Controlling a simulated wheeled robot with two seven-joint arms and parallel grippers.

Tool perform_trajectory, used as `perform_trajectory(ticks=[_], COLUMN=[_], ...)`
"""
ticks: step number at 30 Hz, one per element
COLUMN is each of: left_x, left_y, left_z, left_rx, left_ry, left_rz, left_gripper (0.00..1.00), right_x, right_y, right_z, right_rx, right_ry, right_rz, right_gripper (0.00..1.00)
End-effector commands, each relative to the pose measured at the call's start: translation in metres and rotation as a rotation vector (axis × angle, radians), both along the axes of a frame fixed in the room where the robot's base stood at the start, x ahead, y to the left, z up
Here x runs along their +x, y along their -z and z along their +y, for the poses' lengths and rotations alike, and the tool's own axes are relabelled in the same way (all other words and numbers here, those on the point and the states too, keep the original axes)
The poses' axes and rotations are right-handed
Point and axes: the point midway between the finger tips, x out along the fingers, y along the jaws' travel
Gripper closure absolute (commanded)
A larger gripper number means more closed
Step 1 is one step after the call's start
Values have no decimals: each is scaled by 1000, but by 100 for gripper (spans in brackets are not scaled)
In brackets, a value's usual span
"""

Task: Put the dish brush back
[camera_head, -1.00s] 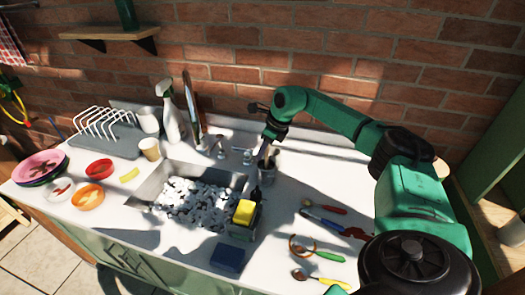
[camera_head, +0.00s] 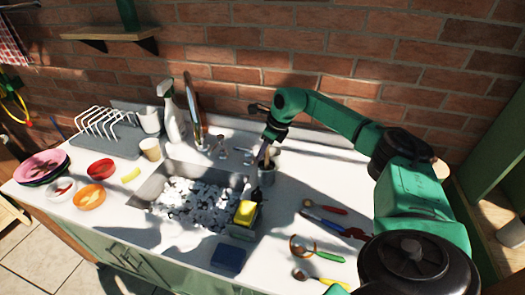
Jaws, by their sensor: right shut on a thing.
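My right gripper (camera_head: 266,146) points down just above a small grey utensil holder (camera_head: 267,175) behind the sink's right corner. It is shut on a thin light-coloured handle (camera_head: 266,157), which stands in or over the holder's mouth. I take this for the dish brush, but its head is hidden. I cannot tell whether it touches the holder's bottom. My left gripper is not in view.
The foam-filled sink (camera_head: 190,204) lies left of the holder. A yellow sponge (camera_head: 245,212) sits in a caddy at its right edge. Several utensils lie on the counter (camera_head: 300,180) at right. A spray bottle (camera_head: 172,118) and taps stand behind the sink.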

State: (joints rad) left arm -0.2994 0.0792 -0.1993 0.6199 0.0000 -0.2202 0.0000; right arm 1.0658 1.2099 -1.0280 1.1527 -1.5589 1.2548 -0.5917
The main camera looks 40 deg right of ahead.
Motion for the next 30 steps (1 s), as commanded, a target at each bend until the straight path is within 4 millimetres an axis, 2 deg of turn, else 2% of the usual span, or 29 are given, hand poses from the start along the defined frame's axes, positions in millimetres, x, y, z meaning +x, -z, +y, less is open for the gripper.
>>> perform_trajectory(ticks=[24,25,26,30], left_x=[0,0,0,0], left_y=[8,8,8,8], left_z=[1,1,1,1], left_rx=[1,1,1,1], left_ry=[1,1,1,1], left_rz=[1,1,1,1], left_gripper=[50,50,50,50], right_x=[0,0,0,0], right_y=[12,12,11,11], right_z=[0,0,0,0], right_rx=[0,0,0,0], right_ry=[0,0,0,0], right_rz=[-1,-1,-1,-1], right_gripper=[100,70,61,61])
